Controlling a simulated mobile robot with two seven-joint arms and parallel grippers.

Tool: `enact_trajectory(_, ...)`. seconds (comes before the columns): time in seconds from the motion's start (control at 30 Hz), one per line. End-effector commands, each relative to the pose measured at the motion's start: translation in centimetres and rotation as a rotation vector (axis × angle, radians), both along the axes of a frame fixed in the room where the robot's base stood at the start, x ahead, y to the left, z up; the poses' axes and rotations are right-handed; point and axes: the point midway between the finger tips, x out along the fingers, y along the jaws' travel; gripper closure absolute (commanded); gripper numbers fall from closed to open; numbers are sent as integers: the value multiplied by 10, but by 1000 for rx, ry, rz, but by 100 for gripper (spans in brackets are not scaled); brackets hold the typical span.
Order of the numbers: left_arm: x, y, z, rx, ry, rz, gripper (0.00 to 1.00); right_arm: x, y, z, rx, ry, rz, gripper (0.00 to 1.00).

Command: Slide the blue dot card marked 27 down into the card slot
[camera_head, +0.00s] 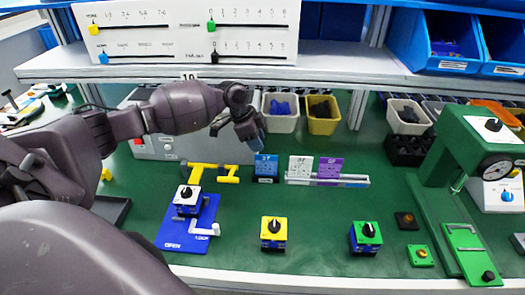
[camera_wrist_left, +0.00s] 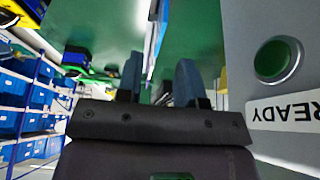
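A blue card (camera_head: 266,166) stands upright at the middle of the bench, with a dark blue base at its foot. Its marking is too small to read surely. A white card (camera_head: 300,167) and a purple card (camera_head: 329,168) stand to its right in a grey rail (camera_head: 350,181). I cannot tell which holder is the card slot. My left gripper (camera_head: 256,143) is just above and behind the blue card, pointing down. In the left wrist view its fingers (camera_wrist_left: 160,82) are apart, with a thin blue-and-white edge (camera_wrist_left: 154,45) beyond the gap. My right gripper is not in view.
A grey box (camera_wrist_left: 290,80) with a green button is close beside the left gripper. Yellow pipes (camera_head: 205,172), a switch on a blue plate (camera_head: 178,234), and yellow (camera_head: 273,234) and green (camera_head: 366,238) switch blocks stand nearby. A shelf (camera_head: 330,77) overhangs the back.

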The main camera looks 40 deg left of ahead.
Motion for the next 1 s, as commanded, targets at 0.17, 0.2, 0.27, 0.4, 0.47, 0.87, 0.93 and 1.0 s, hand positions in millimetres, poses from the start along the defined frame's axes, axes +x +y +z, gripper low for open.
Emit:
enact_trajectory(0.17, -5, 8, 22, 1, 0, 0, 66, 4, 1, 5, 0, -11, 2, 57)
enact_trajectory(0.2, -6, 9, 25, 0, -1, 0, 66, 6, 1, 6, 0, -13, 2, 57)
enact_trajectory(0.27, -6, 10, 28, 0, 0, 0, 66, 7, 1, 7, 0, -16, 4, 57)
enact_trajectory(0.4, -7, 11, 32, 0, 1, 0, 66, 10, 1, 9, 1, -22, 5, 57)
enact_trajectory(0.47, -7, 11, 32, 0, 1, 0, 66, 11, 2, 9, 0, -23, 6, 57)
enact_trajectory(0.87, -7, 11, 41, 0, -2, 0, 66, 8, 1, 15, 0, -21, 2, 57)
enact_trajectory(0.93, -7, 11, 49, 1, -3, 0, 66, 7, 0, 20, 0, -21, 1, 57)
enact_trajectory(1.0, -7, 11, 56, 0, -4, 0, 66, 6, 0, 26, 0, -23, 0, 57)
